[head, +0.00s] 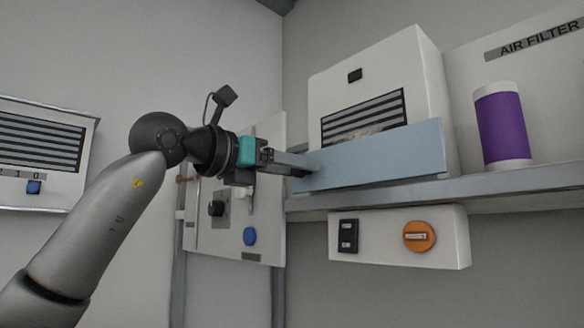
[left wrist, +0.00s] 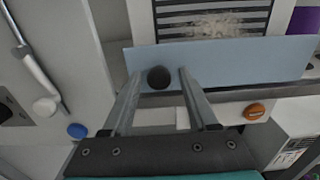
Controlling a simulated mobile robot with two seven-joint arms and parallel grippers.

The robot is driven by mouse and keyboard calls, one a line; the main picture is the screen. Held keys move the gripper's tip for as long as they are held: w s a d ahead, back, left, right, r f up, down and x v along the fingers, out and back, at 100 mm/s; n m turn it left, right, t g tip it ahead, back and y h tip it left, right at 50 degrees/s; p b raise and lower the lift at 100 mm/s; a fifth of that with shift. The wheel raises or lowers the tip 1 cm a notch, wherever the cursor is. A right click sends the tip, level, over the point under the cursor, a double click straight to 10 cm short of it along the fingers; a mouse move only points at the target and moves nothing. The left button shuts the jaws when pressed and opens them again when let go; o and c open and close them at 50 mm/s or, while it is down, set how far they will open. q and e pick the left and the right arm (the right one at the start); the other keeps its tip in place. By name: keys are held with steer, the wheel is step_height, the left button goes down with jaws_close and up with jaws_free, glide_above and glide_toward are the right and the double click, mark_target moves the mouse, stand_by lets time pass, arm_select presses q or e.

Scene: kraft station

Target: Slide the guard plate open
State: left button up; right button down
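The guard plate (head: 385,155) is a long light blue panel in front of the lower part of a white vented box (head: 380,75). In the left wrist view the plate (left wrist: 235,62) has a dark round knob (left wrist: 159,77) near its left end. My left gripper (head: 308,167) is at the plate's left end. In the left wrist view its two fingers are apart, one on each side of the knob, with gaps showing between. The knob is hard to make out in the head view. My right gripper is not in view.
A grey rail shelf (head: 500,185) runs below the plate. A purple cylinder (head: 502,128) stands on it to the right. Below hangs a white box with an orange knob (head: 419,236) and a black switch (head: 348,236). A panel with a blue button (head: 250,236) is behind my left arm.

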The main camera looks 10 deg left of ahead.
arm_select(q)
steer(key=shift+o, duration=0.3)
steer(key=b+v, duration=0.4)
steer(key=v, duration=1.1)
steer(key=shift+a, duration=0.1)
